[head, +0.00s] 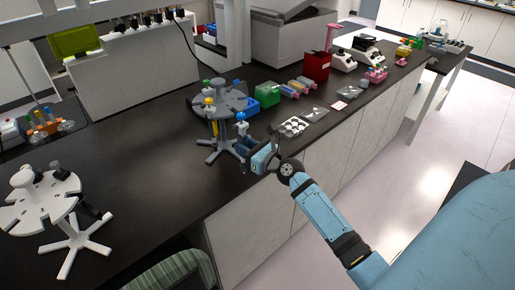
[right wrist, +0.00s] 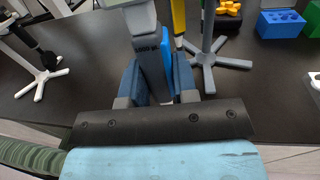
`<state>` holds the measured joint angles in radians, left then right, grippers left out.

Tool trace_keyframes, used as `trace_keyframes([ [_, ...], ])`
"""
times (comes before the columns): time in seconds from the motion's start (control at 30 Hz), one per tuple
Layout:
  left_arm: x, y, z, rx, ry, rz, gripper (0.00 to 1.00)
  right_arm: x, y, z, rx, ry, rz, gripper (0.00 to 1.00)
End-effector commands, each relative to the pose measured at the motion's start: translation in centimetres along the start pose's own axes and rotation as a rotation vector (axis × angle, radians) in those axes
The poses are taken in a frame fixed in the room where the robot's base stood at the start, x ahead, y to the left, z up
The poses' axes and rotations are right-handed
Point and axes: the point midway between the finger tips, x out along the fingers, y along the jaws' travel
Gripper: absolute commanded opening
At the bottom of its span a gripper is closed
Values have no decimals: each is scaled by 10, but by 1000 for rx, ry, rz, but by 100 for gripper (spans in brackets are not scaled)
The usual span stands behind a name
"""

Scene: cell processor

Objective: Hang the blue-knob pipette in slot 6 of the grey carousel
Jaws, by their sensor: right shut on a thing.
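The blue-knob pipette (head: 242,127) stands about upright in my right gripper (head: 246,150), at the near right side of the grey carousel (head: 229,103). In the right wrist view its grey body (right wrist: 148,55) sits between the two dark blue fingers of my right gripper (right wrist: 158,85), which is shut on it. The carousel's post and feet (right wrist: 207,58) show just beyond it. Whether the pipette touches the carousel rim cannot be told, and the slot numbers are not readable. A yellow-knob pipette (head: 209,102) hangs on the carousel. My left gripper is out of view.
A white carousel (head: 38,215) with a dark pipette stands at the near left. A white well tray (head: 293,126) lies near the counter's front edge. The counter between the carousels is clear.

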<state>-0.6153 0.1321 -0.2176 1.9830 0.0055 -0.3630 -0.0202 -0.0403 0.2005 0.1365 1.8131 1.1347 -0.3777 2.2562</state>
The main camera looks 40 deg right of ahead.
Motion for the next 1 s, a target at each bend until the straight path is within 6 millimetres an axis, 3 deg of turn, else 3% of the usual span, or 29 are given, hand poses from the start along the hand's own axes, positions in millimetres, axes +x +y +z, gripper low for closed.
trace_keyframes([
  [0.03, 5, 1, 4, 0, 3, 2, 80, 2, -20, -12, -4, 0, -35, 19],
  [0.1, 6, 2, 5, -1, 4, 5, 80, 3, -41, -19, -5, -4, -77, 19],
  [0.3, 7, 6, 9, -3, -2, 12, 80, 6, -71, -28, -7, -11, -136, 19],
  [0.8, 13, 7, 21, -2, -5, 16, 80, 62, -79, -28, -6, -13, -138, 19],
  [1.0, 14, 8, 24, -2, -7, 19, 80, 75, -81, -27, -7, -11, -138, 19],
])
